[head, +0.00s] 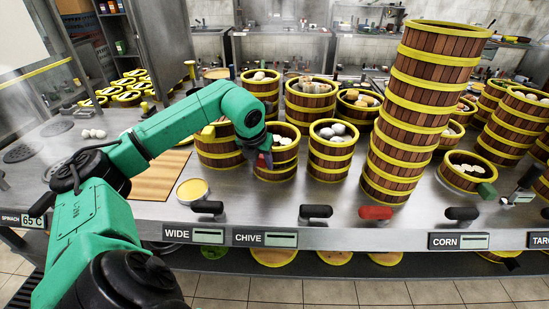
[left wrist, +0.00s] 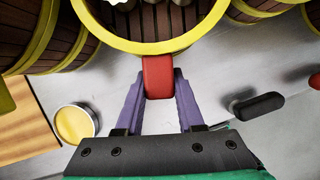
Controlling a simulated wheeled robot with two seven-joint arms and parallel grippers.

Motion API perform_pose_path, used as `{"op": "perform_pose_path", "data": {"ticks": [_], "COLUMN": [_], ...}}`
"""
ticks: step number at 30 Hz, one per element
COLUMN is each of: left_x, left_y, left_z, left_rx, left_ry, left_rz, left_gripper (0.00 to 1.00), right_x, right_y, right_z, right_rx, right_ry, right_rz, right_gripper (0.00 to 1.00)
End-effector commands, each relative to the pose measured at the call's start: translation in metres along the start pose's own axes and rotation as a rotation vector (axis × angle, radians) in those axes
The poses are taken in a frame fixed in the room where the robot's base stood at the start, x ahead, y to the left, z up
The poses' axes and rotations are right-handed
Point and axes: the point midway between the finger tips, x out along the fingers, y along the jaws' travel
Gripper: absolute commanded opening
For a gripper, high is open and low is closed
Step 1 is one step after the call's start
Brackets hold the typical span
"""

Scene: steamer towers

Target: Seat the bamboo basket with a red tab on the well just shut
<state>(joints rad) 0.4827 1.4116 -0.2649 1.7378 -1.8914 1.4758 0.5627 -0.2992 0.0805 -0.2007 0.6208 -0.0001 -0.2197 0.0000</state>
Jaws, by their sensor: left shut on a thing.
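The bamboo basket with a red tab (head: 281,172) stands upright in the left middle of the head view, with pale buns inside. Its yellow rim (left wrist: 132,46) fills the top of the left wrist view. The red tab (left wrist: 158,78) points toward me. My left gripper (head: 261,162) is shut on this tab, with a purple finger on each side; the gripper also shows in the left wrist view (left wrist: 160,90). I cannot tell whether the basket's base touches the counter. My right gripper is not in view.
A tall leaning stack of baskets (head: 412,110) stands to the right. A basket of buns (head: 331,158) is close beside the held one. Black handles (head: 316,211) and a red handle (head: 375,212) line the front edge. A yellow disc (head: 192,190) lies left.

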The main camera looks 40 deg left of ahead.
Motion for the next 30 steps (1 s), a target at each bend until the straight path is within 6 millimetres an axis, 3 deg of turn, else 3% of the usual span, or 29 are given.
{"op": "perform_pose_path", "data": {"ticks": [30], "left_x": [0.015], "left_y": [0.0], "left_z": [-0.006], "left_rx": [0.0], "left_ry": [-0.001], "left_rz": [0.0], "left_gripper": [0.0], "right_x": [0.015], "right_y": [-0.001], "right_z": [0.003], "right_rx": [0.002], "right_ry": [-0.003], "right_rz": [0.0], "right_gripper": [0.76]}}
